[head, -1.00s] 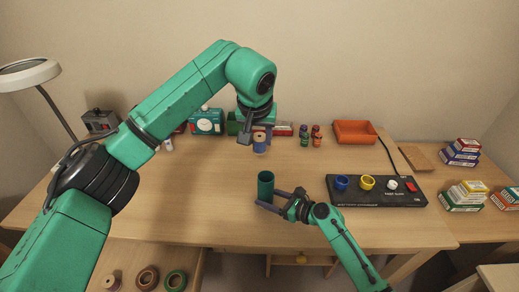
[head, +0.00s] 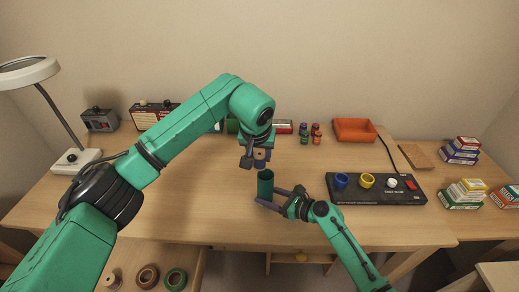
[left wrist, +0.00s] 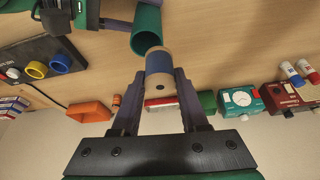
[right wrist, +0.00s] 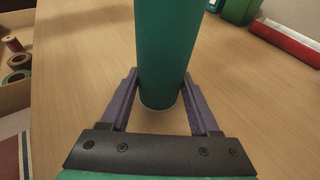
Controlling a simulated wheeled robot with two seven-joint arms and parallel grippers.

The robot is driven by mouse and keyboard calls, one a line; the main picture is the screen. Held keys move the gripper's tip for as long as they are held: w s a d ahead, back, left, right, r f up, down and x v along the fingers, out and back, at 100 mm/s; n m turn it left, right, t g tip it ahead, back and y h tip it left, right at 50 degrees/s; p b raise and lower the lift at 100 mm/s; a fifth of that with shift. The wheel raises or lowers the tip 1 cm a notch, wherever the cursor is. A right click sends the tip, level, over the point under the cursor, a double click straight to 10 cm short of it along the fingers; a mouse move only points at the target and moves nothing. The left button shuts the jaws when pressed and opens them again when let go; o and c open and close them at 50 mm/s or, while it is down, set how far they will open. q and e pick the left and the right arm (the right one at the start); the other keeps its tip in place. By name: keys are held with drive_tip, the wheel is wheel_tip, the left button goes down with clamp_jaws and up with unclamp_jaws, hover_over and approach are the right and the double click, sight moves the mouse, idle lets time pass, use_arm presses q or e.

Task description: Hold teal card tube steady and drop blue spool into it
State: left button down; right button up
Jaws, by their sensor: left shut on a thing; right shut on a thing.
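The teal card tube (head: 265,186) stands upright on the desk with its open end up. My right gripper (head: 272,199) is shut on its lower part; the right wrist view shows the tube (right wrist: 166,50) between the fingers. My left gripper (head: 258,153) is shut on the blue spool (head: 262,155), a blue-wound spool with tan ends, and holds it just above and slightly behind the tube's mouth. In the left wrist view the spool (left wrist: 158,66) is between the fingertips and overlaps the tube's rim (left wrist: 146,40). The tube's inside is mostly hidden.
A black board (head: 375,190) with blue and yellow rings lies right of the tube. Several small spools (head: 310,134) and an orange tray (head: 355,130) stand at the back. A lamp (head: 75,160) stands at the left. The desk left of the tube is clear.

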use_arm(q)
drive_tip(key=shift+c, duration=1.7)
unclamp_jaws()
drive_tip(key=shift+r, duration=0.1)
drive_tip(key=v, duration=1.1)
drive_tip(key=shift+s+r, duration=0.25)
drive_tip(key=shift+r, duration=0.1)
